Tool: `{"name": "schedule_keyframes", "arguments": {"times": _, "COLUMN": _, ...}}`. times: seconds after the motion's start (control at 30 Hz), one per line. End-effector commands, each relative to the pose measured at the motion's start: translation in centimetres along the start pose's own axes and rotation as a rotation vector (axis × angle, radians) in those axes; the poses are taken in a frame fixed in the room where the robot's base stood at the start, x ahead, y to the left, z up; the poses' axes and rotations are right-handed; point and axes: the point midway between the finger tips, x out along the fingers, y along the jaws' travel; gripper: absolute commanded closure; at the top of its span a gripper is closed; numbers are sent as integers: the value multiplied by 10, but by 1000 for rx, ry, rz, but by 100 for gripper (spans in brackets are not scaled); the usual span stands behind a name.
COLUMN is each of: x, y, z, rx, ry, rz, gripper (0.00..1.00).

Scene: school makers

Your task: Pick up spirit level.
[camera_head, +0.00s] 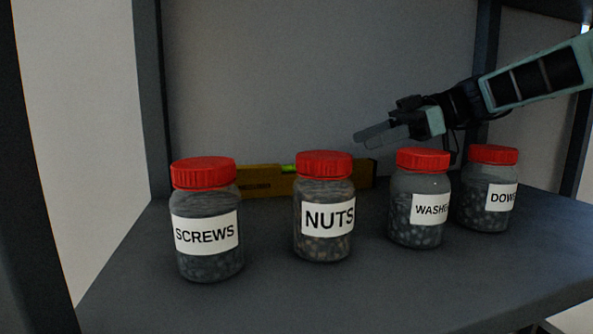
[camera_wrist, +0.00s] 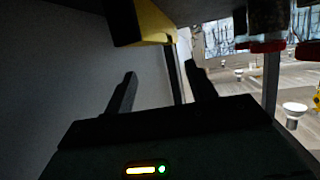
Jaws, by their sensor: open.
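The spirit level (camera_head: 262,181) is yellow with a green vial and a dark end. It lies lengthwise at the back of the shelf, behind the jars; the nuts jar hides part of it. In the wrist view its yellow body with a dark end (camera_wrist: 150,22) shows at the top, beyond the fingers. My gripper (camera_head: 374,136) is above and behind the nuts and washers jars, near the right end of the level. In the wrist view my gripper (camera_wrist: 160,82) has its two fingers apart with nothing between them.
Red-lidded jars stand in a row before the level: screws (camera_head: 207,220), nuts (camera_head: 325,207), washers (camera_head: 418,198) and another (camera_head: 487,190) at right. Dark posts flank the shelf (camera_head: 370,285), with a grey back panel (camera_head: 300,70) behind. The front of the shelf is clear.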

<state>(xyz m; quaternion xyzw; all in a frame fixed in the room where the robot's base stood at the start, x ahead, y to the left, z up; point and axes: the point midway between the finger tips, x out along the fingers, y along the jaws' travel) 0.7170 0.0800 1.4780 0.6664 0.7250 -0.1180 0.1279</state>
Motion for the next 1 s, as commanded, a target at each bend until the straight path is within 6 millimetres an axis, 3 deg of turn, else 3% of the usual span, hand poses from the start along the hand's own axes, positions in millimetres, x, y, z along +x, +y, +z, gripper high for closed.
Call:
{"name": "schedule_keyframes", "arguments": {"times": 0.3, "x": 58, "y": 0, "z": -3, "rx": 2, "ry": 0, "rz": -3, "gripper": 44}}
{"name": "schedule_keyframes", "arguments": {"times": 0.57, "x": 75, "y": -1, "z": -3, "rx": 1, "ry": 0, "rz": -1, "gripper": 44}}
{"name": "schedule_keyframes", "arguments": {"times": 1.0, "x": 120, "y": -7, "z": -4, "rx": 2, "ry": 0, "rz": -1, "gripper": 44}}
